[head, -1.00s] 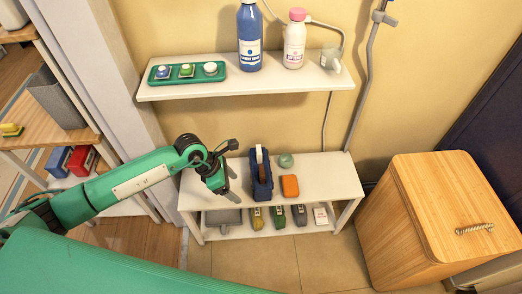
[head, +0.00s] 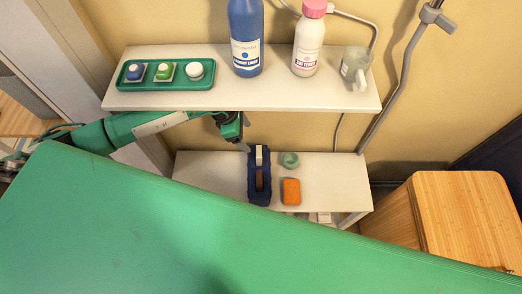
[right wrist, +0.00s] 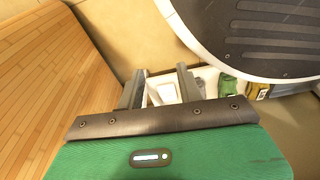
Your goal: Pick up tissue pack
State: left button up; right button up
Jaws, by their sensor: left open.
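A small white pack, which looks like the tissue pack (head: 323,218), shows at the right end of the lower shelf, mostly hidden by a large green surface of my own. In the right wrist view a white pack (right wrist: 164,93) lies beyond and between the fingers of my right gripper (right wrist: 161,88). These fingers are apart; I cannot tell if they touch it. My left gripper (head: 242,136) is open and empty, just under the upper shelf's front edge and left of the tape dispenser (head: 259,178).
The white middle shelf (head: 212,180) also bears an orange box (head: 291,191) and a green round item (head: 289,160). Bottles and a green tray (head: 166,86) stand on the upper shelf (head: 290,95). A wooden bin (head: 460,220) stands right. A green item (right wrist: 230,88) neighbours the pack.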

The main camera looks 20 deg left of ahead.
aim_at(258, 151)
pick_arm(q)
jog(key=x, duration=0.6)
jog(key=shift+d+f, duration=0.2)
jog(key=shift+f, duration=0.1)
jog(key=shift+s+p+x, duration=0.15)
jog(key=shift+p+x, duration=0.1)
jog(key=shift+x, duration=1.05)
jog(key=shift+s+p+x, duration=0.15)
jog(key=shift+p+x, duration=0.05)
jog(key=shift+x, duration=1.15)
pick_arm(e)
jog(key=shift+s+d+f, duration=0.2)
jog(key=shift+s+f, duration=0.2)
jog(key=shift+s, duration=0.15)
jog(key=shift+s+d+f, duration=0.15)
jog(key=shift+s+f, duration=0.25)
jog(key=shift+s, duration=0.1)
pick_arm(q)
jog(key=shift+c, duration=0.4)
jog(key=c, duration=1)
